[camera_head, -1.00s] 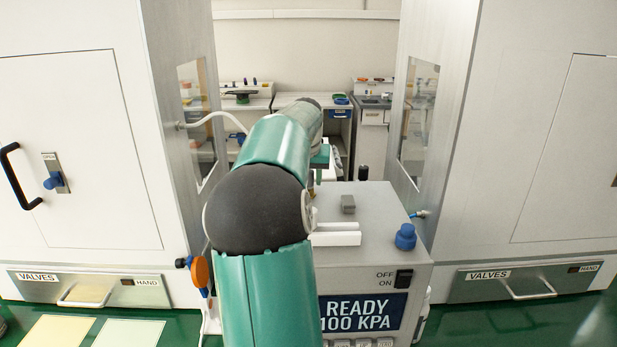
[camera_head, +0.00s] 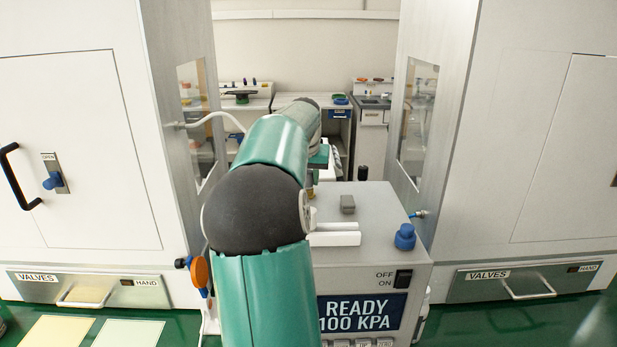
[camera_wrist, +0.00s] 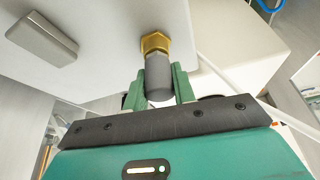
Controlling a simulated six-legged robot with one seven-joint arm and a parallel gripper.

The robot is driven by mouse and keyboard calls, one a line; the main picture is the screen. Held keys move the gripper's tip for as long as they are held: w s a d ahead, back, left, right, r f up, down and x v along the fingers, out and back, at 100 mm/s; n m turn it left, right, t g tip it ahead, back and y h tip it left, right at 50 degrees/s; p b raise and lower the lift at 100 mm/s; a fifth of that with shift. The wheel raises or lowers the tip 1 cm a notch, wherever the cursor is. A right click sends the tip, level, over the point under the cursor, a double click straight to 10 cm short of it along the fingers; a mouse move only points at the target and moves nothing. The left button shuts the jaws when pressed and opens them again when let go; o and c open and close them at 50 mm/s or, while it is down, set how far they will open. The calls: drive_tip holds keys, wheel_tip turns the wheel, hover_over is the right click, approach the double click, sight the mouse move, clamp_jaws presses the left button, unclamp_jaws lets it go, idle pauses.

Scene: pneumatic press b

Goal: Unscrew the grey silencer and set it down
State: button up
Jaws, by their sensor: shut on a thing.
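The grey silencer (camera_wrist: 158,78) is a short grey cylinder in the wrist view, in line with a brass hex fitting (camera_wrist: 155,46) on the press unit. My gripper (camera_wrist: 159,88) has its two green fingers on either side of the silencer, shut on it. The silencer's end shows against the brass fitting; I cannot tell whether its thread is engaged. In the head view my arm hides the silencer and most of the gripper. The light grey press unit (camera_head: 375,215) stands in front of me.
White cabinets (camera_head: 80,130) stand at both sides. A yellow mat (camera_head: 57,331) and a pale green mat (camera_head: 128,333) lie at lower left, both clear. An orange knob (camera_head: 199,271) is beside the unit.

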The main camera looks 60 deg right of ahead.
drive_tip(key=shift+n, duration=0.3)
drive_tip(key=shift+n+t+y, duration=0.3)
drive_tip(key=shift+n+t, duration=0.1)
drive_tip(key=shift+n, duration=0.4)
drive_tip(key=shift+a+n+t, duration=0.1)
drive_tip(key=shift+n+t, duration=0.2)
drive_tip(key=shift+n, duration=0.6)
drive_tip(key=shift+w+n+y, duration=0.1)
drive_tip(key=shift+n+y, duration=0.3)
drive_tip(key=shift+n, duration=0.4)
drive_tip(key=shift+n+t, duration=0.4)
drive_tip(key=shift+n, duration=0.5)
drive_tip(key=shift+y, duration=0.3)
